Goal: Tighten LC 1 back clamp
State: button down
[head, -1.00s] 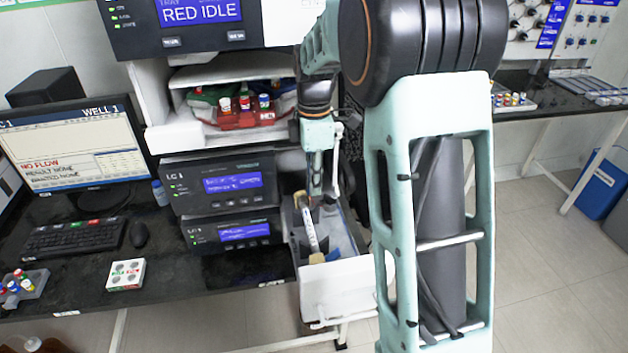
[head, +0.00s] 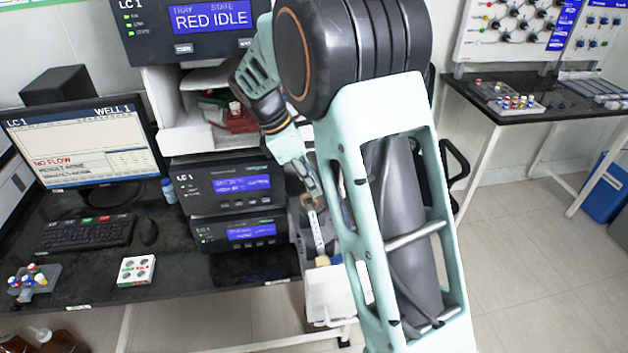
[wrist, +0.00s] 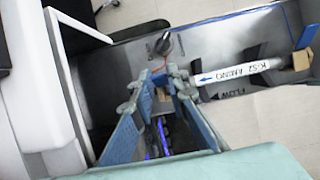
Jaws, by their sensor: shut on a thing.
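The back clamp (wrist: 163,96) shows as a small tan piece between my fingers, mostly hidden. My gripper (wrist: 160,80) is shut on it, with its fingers apart around it. In the head view my gripper (head: 313,190) points down into the drawer, with its tips hard to make out.
The LC 1 units (head: 224,187) stand left of the drawer. A black knob (wrist: 167,44) rises close beyond my fingertips. The white drawer front (head: 330,292) juts past the bench edge. A monitor (head: 85,145) and keyboard (head: 85,233) are further left.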

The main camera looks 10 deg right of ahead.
jog(key=c, duration=1.9)
grip_release()
jog(key=shift+r, duration=0.1)
jog(key=v, duration=1.1)
jog(key=shift+a+r, duration=0.15)
jog(key=shift+r, duration=0.25)
